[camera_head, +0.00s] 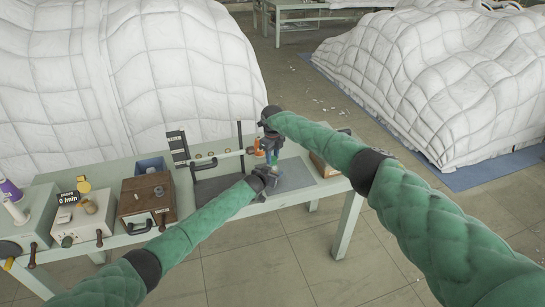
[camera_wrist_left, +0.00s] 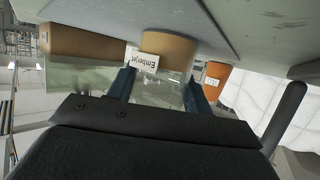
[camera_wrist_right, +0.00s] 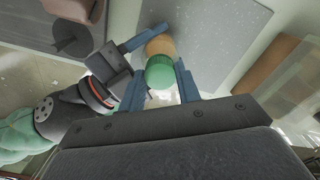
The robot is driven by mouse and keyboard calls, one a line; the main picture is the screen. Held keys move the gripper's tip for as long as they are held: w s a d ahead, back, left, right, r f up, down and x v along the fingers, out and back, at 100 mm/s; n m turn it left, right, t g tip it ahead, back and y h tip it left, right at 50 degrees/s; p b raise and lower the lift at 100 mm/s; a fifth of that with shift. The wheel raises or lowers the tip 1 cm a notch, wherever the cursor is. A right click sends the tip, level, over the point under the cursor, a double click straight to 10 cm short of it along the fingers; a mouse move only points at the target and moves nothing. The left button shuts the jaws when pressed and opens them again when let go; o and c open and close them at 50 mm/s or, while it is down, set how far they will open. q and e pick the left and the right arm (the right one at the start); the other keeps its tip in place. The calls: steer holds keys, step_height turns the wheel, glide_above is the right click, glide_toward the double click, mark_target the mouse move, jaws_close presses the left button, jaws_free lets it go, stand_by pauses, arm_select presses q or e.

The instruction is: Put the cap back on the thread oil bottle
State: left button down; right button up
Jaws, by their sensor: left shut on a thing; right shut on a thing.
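The thread oil bottle (camera_wrist_left: 168,48) has amber contents, a clear upper part and a label reading upside down in the left wrist view. My left gripper (camera_wrist_left: 158,90) is shut on its clear part; in the head view this gripper (camera_head: 266,174) is low over the grey mat. My right gripper (camera_wrist_right: 161,85) is shut on the green cap (camera_wrist_right: 160,76), above the left one. The bottle's amber (camera_wrist_right: 160,45) shows just beyond the cap in the right wrist view. I cannot tell whether cap and bottle touch. The bottle is mostly hidden by my grippers in the head view.
An orange container (camera_head: 259,147) stands on the table behind the grippers; it also shows in the left wrist view (camera_wrist_left: 216,80). A brown case (camera_head: 147,199), a blue bin (camera_head: 151,166) and a control box (camera_head: 84,222) stand left. A cardboard box (camera_head: 323,163) is right.

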steer(key=m, duration=0.9)
steer(key=shift+m, duration=0.4)
steer(key=m, duration=0.9)
steer(key=shift+m, duration=0.3)
steer(key=m, duration=0.4)
steer(key=shift+w, duration=0.1)
steer(key=m, duration=0.5)
steer(key=shift+m, duration=0.3)
steer(key=m, duration=0.4)
steer(key=shift+m, duration=0.3)
steer(key=m, duration=0.3)
steer(key=shift+a, duration=0.15)
steer(key=shift+m, duration=0.8)
